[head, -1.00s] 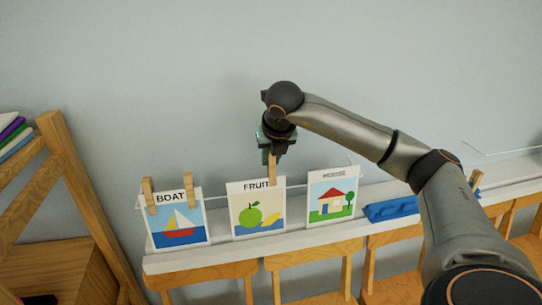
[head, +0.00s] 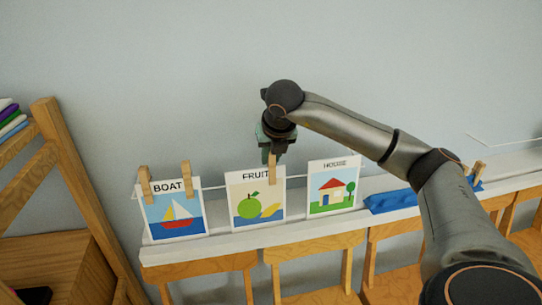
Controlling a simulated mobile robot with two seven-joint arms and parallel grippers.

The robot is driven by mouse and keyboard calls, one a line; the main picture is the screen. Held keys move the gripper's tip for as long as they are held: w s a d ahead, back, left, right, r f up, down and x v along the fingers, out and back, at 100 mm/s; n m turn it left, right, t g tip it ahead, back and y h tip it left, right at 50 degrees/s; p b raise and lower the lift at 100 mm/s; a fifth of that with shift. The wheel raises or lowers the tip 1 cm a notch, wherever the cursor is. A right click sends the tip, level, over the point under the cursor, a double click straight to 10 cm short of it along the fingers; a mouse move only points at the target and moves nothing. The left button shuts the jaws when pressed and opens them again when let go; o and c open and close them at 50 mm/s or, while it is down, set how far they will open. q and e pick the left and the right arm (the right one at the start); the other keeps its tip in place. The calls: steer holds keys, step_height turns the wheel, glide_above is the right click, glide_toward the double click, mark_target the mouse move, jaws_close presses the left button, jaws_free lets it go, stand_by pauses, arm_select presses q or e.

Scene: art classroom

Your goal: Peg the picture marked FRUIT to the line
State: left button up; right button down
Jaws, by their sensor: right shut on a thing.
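The FRUIT picture (head: 243,206), with a green apple and a yellow fruit, stands upright on the white ledge at the line (head: 218,187), in the middle of three pictures. My right gripper (head: 271,153) is above its top right corner. It is shut on a wooden peg (head: 273,170), which points down and overlaps the picture's top edge. I cannot tell whether the peg grips both line and card. The BOAT picture (head: 174,213) on the left has two pegs (head: 145,183) at its top. The HOUSE picture (head: 332,188) on the right shows no pegs. My left gripper is not in view.
A blue tray (head: 392,202) lies on the white ledge (head: 240,241) right of the HOUSE picture, partly behind my right arm, with a peg (head: 480,169) near its far end. Wooden chairs (head: 318,247) stand below the ledge. A wooden shelf (head: 62,165) with books is at the left.

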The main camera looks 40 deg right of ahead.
steer(key=c, duration=0.7)
jaws_free()
steer(key=shift+o, duration=1.3)
steer(key=shift+r, duration=0.1)
steer(key=p+v, duration=0.3)
steer(key=v, duration=0.3)
steer(key=shift+s+r, duration=0.25)
steer(key=shift+r, duration=0.05)
steer(key=shift+a, duration=0.1)
steer(key=shift+r, duration=0.1)
